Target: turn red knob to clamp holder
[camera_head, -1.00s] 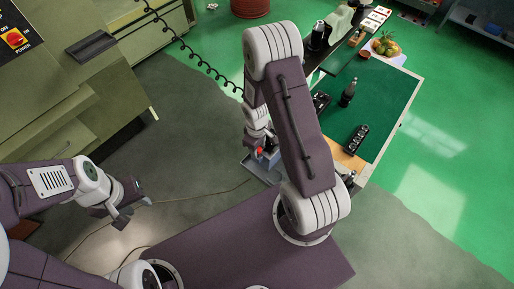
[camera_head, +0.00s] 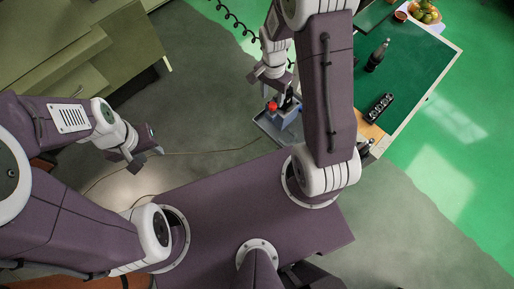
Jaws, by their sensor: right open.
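The red knob (camera_head: 272,106) shows near the middle top, on a blue-grey holder fixture (camera_head: 288,116) with a dark upright part beside the knob. The fixture stands on a grey tray (camera_head: 268,128). My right gripper (camera_head: 281,88) is open, just above and beside the knob; its fingertips are small and partly merge with the dark part, so I cannot tell whether they touch anything. My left gripper (camera_head: 146,160) is open and empty over the floor at the left, well away from the knob.
A green-topped table (camera_head: 410,65) at the right carries a dark bottle (camera_head: 377,56), a black multi-socket block (camera_head: 379,107) and a fruit plate (camera_head: 424,12). A green machine (camera_head: 75,50) stands at upper left. A coiled black cable hangs near the top.

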